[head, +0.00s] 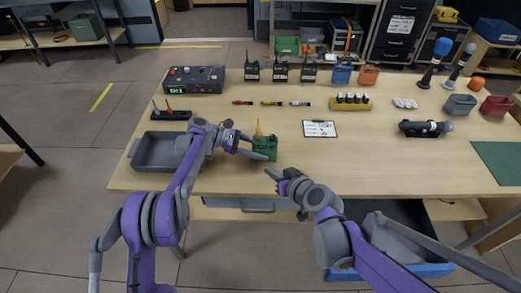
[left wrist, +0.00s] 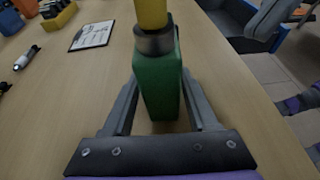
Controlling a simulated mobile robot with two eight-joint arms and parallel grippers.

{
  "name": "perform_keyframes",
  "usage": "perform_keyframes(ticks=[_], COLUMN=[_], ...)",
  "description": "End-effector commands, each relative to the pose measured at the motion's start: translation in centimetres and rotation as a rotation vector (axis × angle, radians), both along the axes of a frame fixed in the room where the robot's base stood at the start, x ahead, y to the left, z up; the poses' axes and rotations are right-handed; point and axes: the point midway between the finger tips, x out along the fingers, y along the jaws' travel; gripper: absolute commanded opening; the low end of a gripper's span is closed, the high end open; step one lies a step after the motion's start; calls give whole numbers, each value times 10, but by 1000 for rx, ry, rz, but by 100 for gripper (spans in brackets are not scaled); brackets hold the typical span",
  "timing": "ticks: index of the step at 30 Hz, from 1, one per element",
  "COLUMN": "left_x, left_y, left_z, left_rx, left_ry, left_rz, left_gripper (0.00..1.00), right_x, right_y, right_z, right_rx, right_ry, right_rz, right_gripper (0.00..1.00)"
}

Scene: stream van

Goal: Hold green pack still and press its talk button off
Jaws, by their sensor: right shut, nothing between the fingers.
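The green pack (head: 264,151) stands upright near the table's front edge, with a yellow antenna-like part (head: 258,130) on top. My left gripper (head: 262,151) reaches it from the left. In the left wrist view the green pack (left wrist: 158,85) stands between the two fingers, which appear to meet its sides, with a dark collar and yellow part on top. My right gripper (head: 272,173) is shut and empty, just in front of and below the pack, apart from it. The talk button cannot be made out.
A grey tray (head: 150,152) lies left of the pack. A clipboard (head: 319,129) lies behind it to the right. Several dark radios stand at the back.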

Motion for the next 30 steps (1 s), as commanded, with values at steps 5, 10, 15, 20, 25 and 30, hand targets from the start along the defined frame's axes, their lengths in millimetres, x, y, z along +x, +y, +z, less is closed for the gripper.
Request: perform_keyframes(ticks=[5, 10, 15, 20, 25, 30], left_x=[0, 0, 1, 3, 5, 7], left_y=[0, 0, 7, 33, 68, 96], left_z=[0, 0, 2, 11, 24, 35], left_rx=[0, 0, 0, 1, 1, 1], left_ry=[0, 0, 0, 0, 0, 0], left_rz=[0, 0, 1, 4, 3, 3], left_gripper=[83, 83, 83, 83, 83, 83], right_x=[0, 0, 0, 0, 0, 0], right_y=[0, 0, 0, 0, 0, 0], right_z=[0, 0, 0, 0, 0, 0], right_rx=[0, 0, 0, 0, 0, 0], right_ry=[0, 0, 0, 0, 0, 0], right_rz=[0, 0, 0, 0, 0, 0], right_gripper=[0, 0, 0, 0, 0, 0])
